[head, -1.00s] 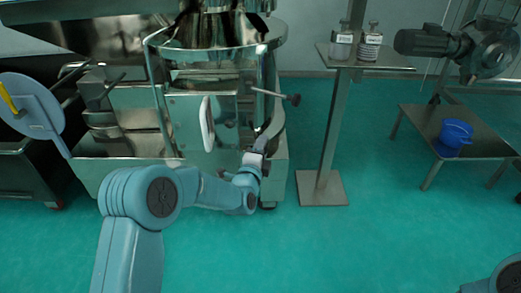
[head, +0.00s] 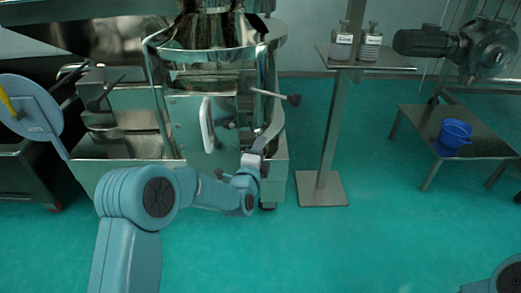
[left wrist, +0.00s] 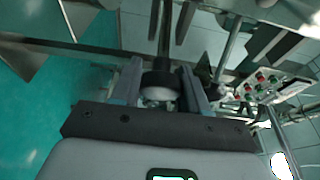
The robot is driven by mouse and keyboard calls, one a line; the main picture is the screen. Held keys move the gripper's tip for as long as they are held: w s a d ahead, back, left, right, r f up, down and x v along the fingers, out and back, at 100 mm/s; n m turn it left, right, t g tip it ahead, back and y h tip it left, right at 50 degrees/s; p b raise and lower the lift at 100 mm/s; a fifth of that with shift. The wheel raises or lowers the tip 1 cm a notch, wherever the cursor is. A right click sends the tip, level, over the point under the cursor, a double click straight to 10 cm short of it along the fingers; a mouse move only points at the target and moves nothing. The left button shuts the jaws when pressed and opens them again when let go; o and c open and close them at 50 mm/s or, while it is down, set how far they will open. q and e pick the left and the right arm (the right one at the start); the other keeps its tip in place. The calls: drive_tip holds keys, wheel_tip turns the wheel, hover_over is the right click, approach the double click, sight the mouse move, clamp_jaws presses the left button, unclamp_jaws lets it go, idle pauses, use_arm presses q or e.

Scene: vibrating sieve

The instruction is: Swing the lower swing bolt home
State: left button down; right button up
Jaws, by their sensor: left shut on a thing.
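The sieve machine (head: 225,105) stands at the centre left in the head view, with a shiny round rim on top. My left gripper (head: 262,143) is at the lower right of its front. In the left wrist view my left gripper (left wrist: 160,72) is shut on a dark round knob, which I take for the lower swing bolt (left wrist: 160,83). Its shaft runs up from the knob between the fingers. In the head view the held bolt is hidden by the gripper. My right gripper is out of view.
A steel stand (head: 322,188) with two bottles is to the right. A low table (head: 480,143) holds a blue bucket (head: 454,134). Green floor lies clear in front.

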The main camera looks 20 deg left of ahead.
use_arm(q)
drive_tip(key=shift+a, duration=0.25)
drive_tip(key=c, duration=0.6)
unclamp_jaws()
drive_tip(key=shift+d, duration=0.1)
drive_tip(key=shift+s, duration=0.2)
drive_tip(key=s+p, duration=0.3)
drive_tip(key=s, duration=1.3)
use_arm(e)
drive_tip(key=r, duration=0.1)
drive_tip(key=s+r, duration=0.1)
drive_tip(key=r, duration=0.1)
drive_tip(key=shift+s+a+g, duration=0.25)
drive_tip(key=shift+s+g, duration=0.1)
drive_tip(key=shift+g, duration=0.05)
